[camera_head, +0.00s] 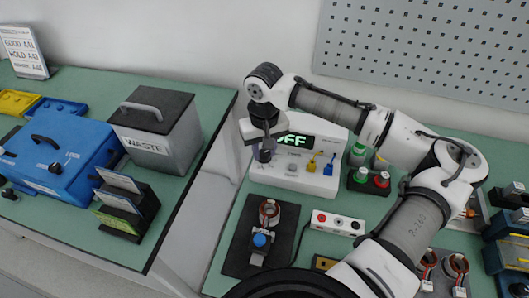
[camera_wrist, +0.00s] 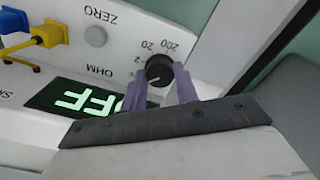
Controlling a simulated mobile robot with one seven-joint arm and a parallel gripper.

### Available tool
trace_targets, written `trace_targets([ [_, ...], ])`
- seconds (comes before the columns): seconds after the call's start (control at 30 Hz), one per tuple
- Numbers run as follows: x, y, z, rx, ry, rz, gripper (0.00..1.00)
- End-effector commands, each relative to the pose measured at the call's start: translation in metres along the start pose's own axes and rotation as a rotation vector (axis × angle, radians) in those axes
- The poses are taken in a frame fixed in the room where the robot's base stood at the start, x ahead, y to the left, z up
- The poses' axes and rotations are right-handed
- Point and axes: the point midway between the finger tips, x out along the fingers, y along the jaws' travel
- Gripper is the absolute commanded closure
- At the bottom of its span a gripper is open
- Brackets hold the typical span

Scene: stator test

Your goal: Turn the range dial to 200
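The range dial (camera_wrist: 159,71) is a small round black knob with a pale mark, on the white meter's front in the wrist view. The labels 200, 20, 2 and OHM appear upside down around it. The mark seems to point to the lower left, away from 200. The meter's display (camera_wrist: 88,98) shows green letters, FF plainly, and reads OFF in the head view (camera_head: 296,141). My gripper (camera_wrist: 160,78) has its two grey-purple fingers spread on either side of the dial. I cannot tell whether they touch it. In the head view my gripper (camera_head: 264,152) hides the dial.
Yellow and blue plugs (camera_head: 320,163) and a ZERO button (camera_wrist: 95,36) are on the meter's front. A green and red button box (camera_head: 369,180) stands to its right. A copper-wound part (camera_head: 269,212) sits on a dark mat in front. A waste bin (camera_head: 157,136) stands left.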

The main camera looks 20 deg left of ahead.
Motion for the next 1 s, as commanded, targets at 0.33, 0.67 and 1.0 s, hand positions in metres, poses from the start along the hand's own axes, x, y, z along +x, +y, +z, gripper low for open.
trace_targets([
  [0.33,-0.0030,-0.0010,0.0002,0.150,-0.001,-0.005,0.84],
  [0.67,-0.0048,-0.0015,0.0003,0.625,-0.003,-0.006,0.84],
  [1.0,0.0005,-0.0011,-0.0002,1.109,-0.002,-0.005,0.84],
])
